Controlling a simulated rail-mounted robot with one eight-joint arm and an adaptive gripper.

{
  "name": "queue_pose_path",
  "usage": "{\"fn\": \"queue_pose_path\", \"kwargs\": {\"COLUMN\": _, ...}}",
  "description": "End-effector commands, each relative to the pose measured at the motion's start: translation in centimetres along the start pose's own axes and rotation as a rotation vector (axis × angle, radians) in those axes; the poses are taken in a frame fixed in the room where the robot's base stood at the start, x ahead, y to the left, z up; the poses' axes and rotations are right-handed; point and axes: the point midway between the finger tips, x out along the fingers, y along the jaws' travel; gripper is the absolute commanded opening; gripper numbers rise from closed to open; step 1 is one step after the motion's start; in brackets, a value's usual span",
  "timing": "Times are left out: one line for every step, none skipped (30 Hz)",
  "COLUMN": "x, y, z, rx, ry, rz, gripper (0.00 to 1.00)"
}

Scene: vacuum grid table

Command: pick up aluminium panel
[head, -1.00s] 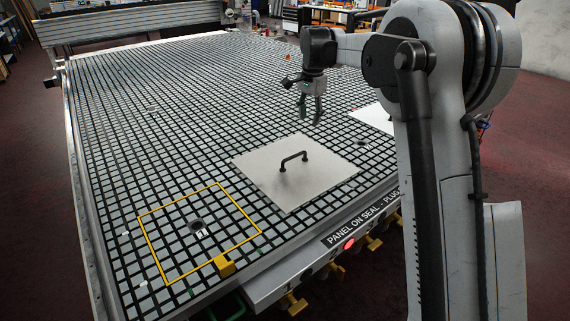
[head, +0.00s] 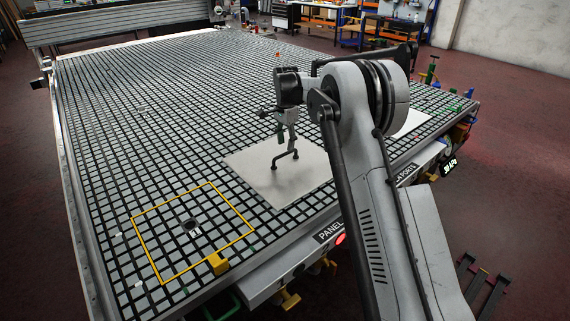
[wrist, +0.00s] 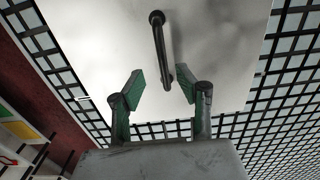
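The aluminium panel (head: 262,187) lies flat on the black-and-grey grid table, near its front edge. A black bar handle (head: 284,160) stands up from the panel's middle. My gripper (head: 286,145) is just above the handle in the head view, pointing down. In the wrist view my gripper (wrist: 160,87) is open, its two green-padded fingers apart. The handle (wrist: 161,45) runs up the picture there, and its near end shows between the fingertips. I cannot tell whether a finger touches it. The panel (wrist: 225,50) fills the upper middle of the wrist view.
A yellow rectangular outline (head: 134,222) with a dark port inside marks the grid left of the panel. Another pale panel (head: 411,123) lies to the right, partly behind my arm. Much of the grid behind is clear.

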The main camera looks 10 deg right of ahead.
Motion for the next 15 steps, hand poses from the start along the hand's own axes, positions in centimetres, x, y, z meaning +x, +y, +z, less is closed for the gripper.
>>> {"fn": "queue_pose_path", "kwargs": {"x": 0.4, "y": 0.0, "z": 0.0, "rx": 0.000, "ry": 0.000, "rz": 0.000, "gripper": 0.33}}
{"fn": "queue_pose_path", "kwargs": {"x": 0.6, "y": 0.0, "z": 0.0, "rx": 0.000, "ry": 0.000, "rz": 0.000, "gripper": 0.33}}
{"fn": "queue_pose_path", "kwargs": {"x": 0.7, "y": 0.0, "z": 0.0, "rx": 0.000, "ry": 0.000, "rz": 0.000, "gripper": 0.33}}
{"fn": "queue_pose_path", "kwargs": {"x": 0.8, "y": 0.0, "z": 0.0, "rx": 0.000, "ry": 0.000, "rz": 0.000, "gripper": 0.33}}
{"fn": "queue_pose_path", "kwargs": {"x": 0.9, "y": 0.0, "z": 0.0, "rx": 0.000, "ry": 0.000, "rz": 0.000, "gripper": 0.33}}
{"fn": "queue_pose_path", "kwargs": {"x": 1.1, "y": 0.0, "z": 0.0, "rx": 0.000, "ry": 0.000, "rz": 0.000, "gripper": 0.33}}
{"fn": "queue_pose_path", "kwargs": {"x": 1.2, "y": -0.1, "z": 0.0, "rx": 0.000, "ry": 0.000, "rz": 0.000, "gripper": 0.33}}
{"fn": "queue_pose_path", "kwargs": {"x": 1.4, "y": -0.1, "z": 0.0, "rx": 0.000, "ry": 0.000, "rz": 0.000, "gripper": 0.33}}
{"fn": "queue_pose_path", "kwargs": {"x": 1.8, "y": -0.2, "z": 0.0, "rx": 0.000, "ry": 0.000, "rz": 0.000, "gripper": 0.33}}
{"fn": "queue_pose_path", "kwargs": {"x": 2.1, "y": -0.2, "z": 0.0, "rx": 0.000, "ry": 0.000, "rz": 0.000, "gripper": 0.33}}
{"fn": "queue_pose_path", "kwargs": {"x": 2.5, "y": -0.3, "z": 0.0, "rx": 0.000, "ry": 0.000, "rz": 0.000, "gripper": 0.33}}
{"fn": "queue_pose_path", "kwargs": {"x": 3.0, "y": -0.4, "z": 0.0, "rx": 0.000, "ry": 0.000, "rz": 0.000, "gripper": 0.33}}
{"fn": "queue_pose_path", "kwargs": {"x": 3.5, "y": -0.4, "z": 0.0, "rx": 0.000, "ry": 0.000, "rz": 0.000, "gripper": 0.33}}
{"fn": "queue_pose_path", "kwargs": {"x": 3.9, "y": -0.5, "z": -0.1, "rx": 0.000, "ry": 0.000, "rz": 0.000, "gripper": 0.33}}
{"fn": "queue_pose_path", "kwargs": {"x": 4.5, "y": -0.5, "z": -0.1, "rx": 0.000, "ry": 0.000, "rz": 0.000, "gripper": 0.33}}
